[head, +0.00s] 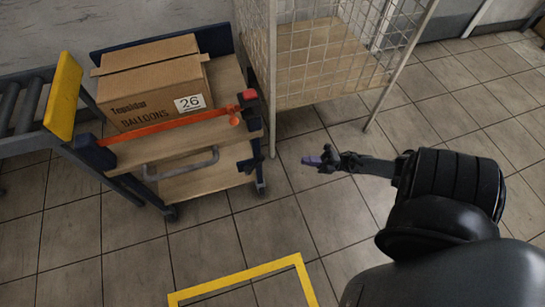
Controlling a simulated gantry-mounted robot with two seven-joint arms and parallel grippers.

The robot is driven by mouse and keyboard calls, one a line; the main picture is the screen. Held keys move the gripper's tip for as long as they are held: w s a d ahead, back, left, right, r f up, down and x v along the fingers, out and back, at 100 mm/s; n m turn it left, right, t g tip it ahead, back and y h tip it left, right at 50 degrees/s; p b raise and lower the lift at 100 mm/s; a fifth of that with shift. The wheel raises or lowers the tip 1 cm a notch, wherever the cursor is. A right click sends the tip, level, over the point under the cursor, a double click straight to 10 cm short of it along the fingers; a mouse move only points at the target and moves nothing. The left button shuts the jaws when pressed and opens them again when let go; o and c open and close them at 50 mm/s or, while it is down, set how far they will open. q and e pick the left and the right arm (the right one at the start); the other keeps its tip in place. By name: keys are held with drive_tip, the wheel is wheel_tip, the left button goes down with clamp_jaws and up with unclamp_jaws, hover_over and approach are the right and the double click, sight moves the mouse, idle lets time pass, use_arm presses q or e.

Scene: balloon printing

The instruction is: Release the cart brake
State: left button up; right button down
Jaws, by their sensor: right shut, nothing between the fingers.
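The cart (185,147) stands at the left, with a wooden deck, dark blue end panels and casters. An orange-red bar (175,127) crosses its front edge. At the bar's right end is a red knob-like part (248,95); I cannot tell if it is the brake. A dark bracket-like part (251,162) sits lower on the cart's right side. My right gripper (309,160) is shut and empty, pointing left toward the cart's right side, with a gap between them. My left gripper is not in view.
A cardboard box (150,85) labelled balloons, 26, rests on the cart. A roller conveyor (22,105) with a yellow end plate (63,95) is at the left. A wire cage (320,55) stands behind. A yellow floor outline (235,278) lies in front; the tiled floor around it is clear.

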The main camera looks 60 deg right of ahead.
drive_tip(key=shift+s, duration=0.1)
approach(255, 165)
wheel_tip(255, 165, up, 4)
drive_tip(key=w, duration=0.2)
drive_tip(key=shift+w+a+r+b, duration=0.4)
drive_tip(key=shift+w+r+b, duration=0.05)
drive_tip(key=shift+r, duration=0.05)
